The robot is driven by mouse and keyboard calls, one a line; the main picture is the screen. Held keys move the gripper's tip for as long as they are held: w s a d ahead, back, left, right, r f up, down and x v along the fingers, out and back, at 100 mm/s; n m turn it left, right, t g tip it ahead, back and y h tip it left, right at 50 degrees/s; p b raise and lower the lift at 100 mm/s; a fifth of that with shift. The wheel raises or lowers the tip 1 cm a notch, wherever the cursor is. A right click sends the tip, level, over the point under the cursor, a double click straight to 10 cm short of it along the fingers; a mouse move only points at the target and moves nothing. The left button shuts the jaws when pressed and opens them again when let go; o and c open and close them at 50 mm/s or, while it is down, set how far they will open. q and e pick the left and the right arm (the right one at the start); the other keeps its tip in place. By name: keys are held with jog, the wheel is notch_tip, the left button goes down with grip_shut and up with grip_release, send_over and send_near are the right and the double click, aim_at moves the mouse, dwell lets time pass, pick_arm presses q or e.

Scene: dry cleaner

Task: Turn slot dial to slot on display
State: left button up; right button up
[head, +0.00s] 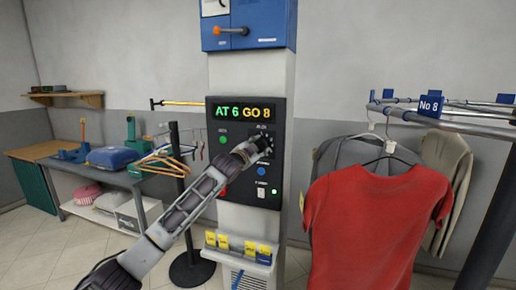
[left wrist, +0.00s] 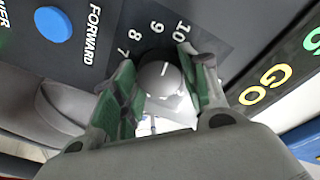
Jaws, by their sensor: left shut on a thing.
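The display (head: 241,112) on the dark control panel (head: 233,150) reads "AT 6" in green and "GO 8" in yellow. My left gripper (head: 258,147) reaches the panel below the display's right end. In the left wrist view its green-padded fingers stand on both sides of the round grey slot dial (left wrist: 160,80), shut on it. A white mark on the dial points up, roughly toward the 9 and 10; the exact slot is hard to tell. The printed 7, 8, 9 and 10 show, while other numbers are hidden. My right gripper is not in view.
A blue FORWARD button (left wrist: 53,24) lies beside the dial. A blue box with an orange handle (head: 231,31) is above the panel. A red shirt (head: 376,222) hangs from a rail at right. A table (head: 96,172) stands at left.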

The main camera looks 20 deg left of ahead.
pick_arm(q)
jog(key=shift+f+n, duration=0.1)
jog(key=shift+n, duration=0.7)
jog(key=shift+d+n, duration=0.1)
jog(key=shift+n, duration=0.9)
jog(key=shift+n+t+p, duration=0.3)
jog(key=shift+n+p, duration=0.15)
jog(key=shift+n, duration=0.45)
jog(key=n, duration=0.3)
jog(key=shift+p, duration=0.4)
jog(key=shift+n+y, duration=0.4)
jog(key=shift+n, duration=0.4)
jog(key=shift+f+n+p, duration=0.1)
jog(key=shift+n+p, duration=0.2)
jog(key=shift+n, duration=0.2)
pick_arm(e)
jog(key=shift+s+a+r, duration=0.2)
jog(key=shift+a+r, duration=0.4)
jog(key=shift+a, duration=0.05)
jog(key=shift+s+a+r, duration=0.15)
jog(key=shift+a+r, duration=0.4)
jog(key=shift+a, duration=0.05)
